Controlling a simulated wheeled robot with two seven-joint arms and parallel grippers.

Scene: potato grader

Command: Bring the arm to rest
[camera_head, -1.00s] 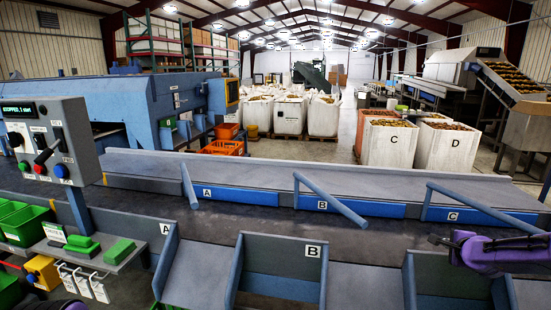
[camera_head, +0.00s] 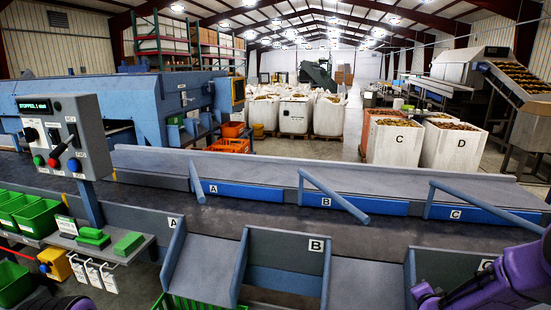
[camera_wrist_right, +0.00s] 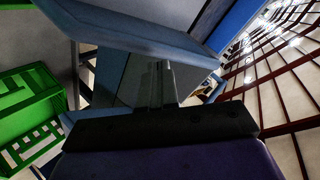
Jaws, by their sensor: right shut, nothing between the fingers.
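My right arm (camera_head: 505,275) is purple and comes in at the lower right of the head view, bent over the near edge of the chutes. Its fingers are not clearly seen there. In the right wrist view my right gripper (camera_wrist_right: 160,82) shows thin fingers close together, shut and empty, in front of a black palm bar. A blue-grey panel edge (camera_wrist_right: 130,28) lies close beyond the fingers; I cannot tell whether they touch. A purple part of my left arm shows at the bottom left of the head view; its gripper is out of view.
A dark belt (camera_head: 330,225) crosses the front, with chute openings marked A and B below it. A control box (camera_head: 62,135) reading STOPPED stands at left. Green bins (camera_head: 38,217) and a shelf with green blocks are below it. A green crate (camera_wrist_right: 35,105) shows in the wrist view.

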